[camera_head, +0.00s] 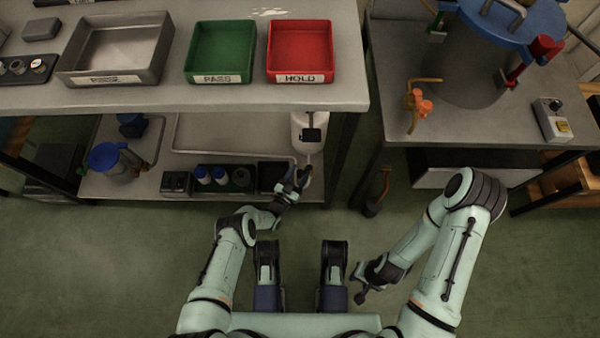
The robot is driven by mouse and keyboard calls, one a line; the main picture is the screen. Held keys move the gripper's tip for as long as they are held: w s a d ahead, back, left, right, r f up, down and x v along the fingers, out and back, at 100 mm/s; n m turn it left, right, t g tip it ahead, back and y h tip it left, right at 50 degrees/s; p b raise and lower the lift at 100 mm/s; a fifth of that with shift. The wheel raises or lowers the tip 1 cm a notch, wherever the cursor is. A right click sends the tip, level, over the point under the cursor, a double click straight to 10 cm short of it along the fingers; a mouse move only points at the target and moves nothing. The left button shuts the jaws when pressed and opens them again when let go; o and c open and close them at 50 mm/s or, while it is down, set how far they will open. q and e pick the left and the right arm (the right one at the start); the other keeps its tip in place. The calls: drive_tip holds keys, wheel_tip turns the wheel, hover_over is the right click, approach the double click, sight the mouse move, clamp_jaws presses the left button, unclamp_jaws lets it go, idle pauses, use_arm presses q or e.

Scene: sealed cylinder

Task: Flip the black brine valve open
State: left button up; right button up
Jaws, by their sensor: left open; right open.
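A white container (299,143) hangs or stands at the right end of the left bench, just under its top. A small black block with a thin stem (311,134) is on its front; this looks like the black valve, but its lever position is too small to tell. My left gripper (304,176) is open and empty, below the white container and apart from the black block. My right gripper (359,294) is open and empty over the floor, far from the valve.
A grey tray (118,78), a green PASS bin (217,79) and a red HOLD bin (299,77) stand on the left bench. The right table (475,125) holds a large blue-lidded cylinder (460,65) and an orange valve (418,102). Green floor lies open in front.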

use_arm(q)
drive_tip(key=shift+w+d, duration=0.25)
drive_tip(key=shift+w, duration=0.15)
drive_tip(key=c, duration=0.9)
drive_tip(key=shift+c, duration=0.2)
drive_tip(key=shift+s+d+y, duration=0.1)
drive_tip(key=shift+s+y, duration=0.05)
drive_tip(key=shift+y, duration=0.15)
drive_tip(key=shift+s+d+n+t+y, duration=0.25)
drive_tip(key=shift+d+n+t+y, duration=0.15)
drive_tip(key=shift+n+y, duration=1.1)
drive_tip(key=shift+s+d+n+t+y, duration=0.25)
drive_tip(key=shift+d+n+y, duration=0.45)
drive_tip(key=shift+y, duration=1.25)
drive_tip(key=shift+s+d+n+t+y, duration=0.25)
drive_tip(key=shift+n+t+y, duration=0.1)
drive_tip(key=shift+n+y, duration=1.25)
drive_tip(key=shift+w+y, duration=0.1)
drive_tip(key=shift+y, duration=0.25)
